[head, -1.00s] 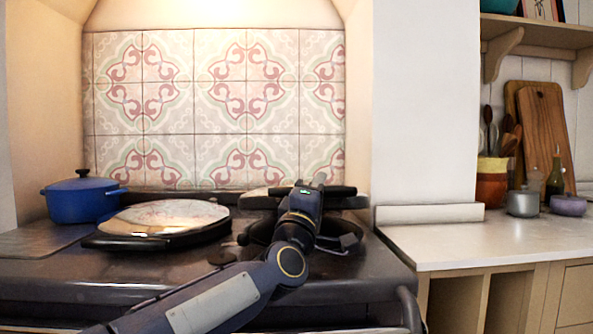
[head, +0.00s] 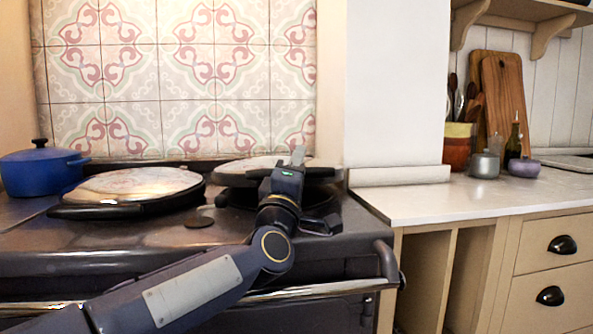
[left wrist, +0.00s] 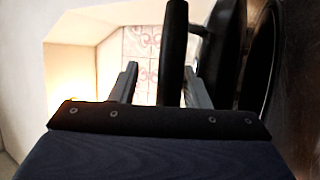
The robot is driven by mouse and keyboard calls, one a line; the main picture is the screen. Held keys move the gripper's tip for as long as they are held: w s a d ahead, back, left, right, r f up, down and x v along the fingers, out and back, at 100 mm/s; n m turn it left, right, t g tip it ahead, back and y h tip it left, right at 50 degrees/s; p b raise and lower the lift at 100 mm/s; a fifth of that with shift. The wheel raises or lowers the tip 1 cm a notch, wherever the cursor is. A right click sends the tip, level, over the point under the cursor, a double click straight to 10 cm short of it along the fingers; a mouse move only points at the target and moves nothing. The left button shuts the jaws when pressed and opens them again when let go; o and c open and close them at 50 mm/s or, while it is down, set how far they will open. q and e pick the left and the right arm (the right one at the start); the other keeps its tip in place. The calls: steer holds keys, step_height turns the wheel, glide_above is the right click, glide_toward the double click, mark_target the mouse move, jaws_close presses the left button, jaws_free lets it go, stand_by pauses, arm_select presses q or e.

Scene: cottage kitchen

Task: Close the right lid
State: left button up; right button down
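The right lid (head: 236,166) is a round cover with a pale top and black rim on the right of the dark range. It lies nearly flat, with a dark gap under it; the left wrist view also shows its dark disc (left wrist: 225,45) apart from the ring of the hob (left wrist: 263,60). My left gripper (head: 297,157) is at the lid's front edge and hides part of it. In the left wrist view, its fingers (left wrist: 160,85) are apart, with the black handle bar (left wrist: 173,50) between them, closer to the right finger. My right gripper is out of view.
The left lid (head: 140,184) lies on the range's left side. A blue pot (head: 42,170) stands beside it. A metal rail (head: 330,288) runs along the range's front. A wall pillar (head: 395,85) and pale counter (head: 450,197) are on the right.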

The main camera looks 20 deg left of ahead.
arm_select(q)
steer(key=shift+f, duration=0.1)
steer(key=v, duration=0.7)
steer(key=shift+s+f, duration=0.1)
steer(key=shift+s, duration=0.25)
